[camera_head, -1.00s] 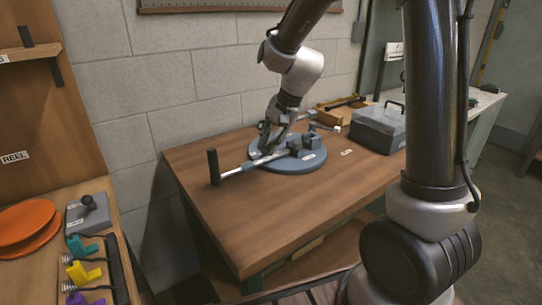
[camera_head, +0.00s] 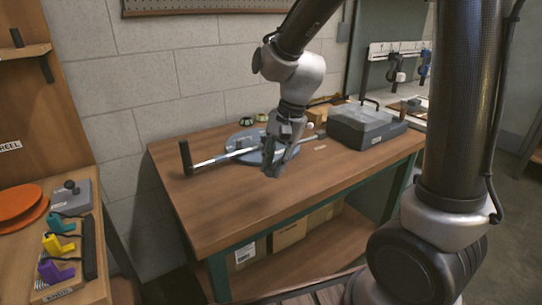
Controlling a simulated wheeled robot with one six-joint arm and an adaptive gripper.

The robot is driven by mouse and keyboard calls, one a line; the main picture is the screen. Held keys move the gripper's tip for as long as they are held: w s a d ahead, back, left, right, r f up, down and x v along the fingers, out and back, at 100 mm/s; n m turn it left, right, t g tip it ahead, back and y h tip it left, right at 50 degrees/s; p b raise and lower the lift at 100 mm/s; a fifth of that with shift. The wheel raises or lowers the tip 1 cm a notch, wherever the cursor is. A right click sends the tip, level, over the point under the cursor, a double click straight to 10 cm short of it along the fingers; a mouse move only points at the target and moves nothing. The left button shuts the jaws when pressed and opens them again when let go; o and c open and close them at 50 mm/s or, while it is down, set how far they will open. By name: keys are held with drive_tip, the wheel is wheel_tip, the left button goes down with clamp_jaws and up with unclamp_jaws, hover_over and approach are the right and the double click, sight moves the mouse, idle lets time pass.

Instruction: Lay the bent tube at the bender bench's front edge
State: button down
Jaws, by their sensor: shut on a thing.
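The bender bench (camera_head: 235,205) is a brown wooden table against the block wall, its front edge facing me. The round blue-grey bender (camera_head: 240,141) stands on it, with a silver lever ending in an upright black grip (camera_head: 186,157) at the left. My gripper (camera_head: 272,168) points down over the bench in front of the bender and covers part of it. It is shut on the bent tube, which is mostly hidden by the fingers. A thin grey length (camera_head: 309,138) shows to the right of the gripper; I cannot tell whether it is part of the tube.
The bench's front middle is clear. Boxes (camera_head: 289,233) sit on the shelf below. A side table at left holds orange discs (camera_head: 22,208) and coloured parts (camera_head: 58,245).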

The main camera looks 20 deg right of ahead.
sight(271, 204)
drive_tip(key=shift+w+f, duration=0.1)
drive_tip(key=shift+f, duration=5.1)
drive_tip(key=c, duration=1.2)
unclamp_jaws()
drive_tip(key=shift+r, duration=0.1)
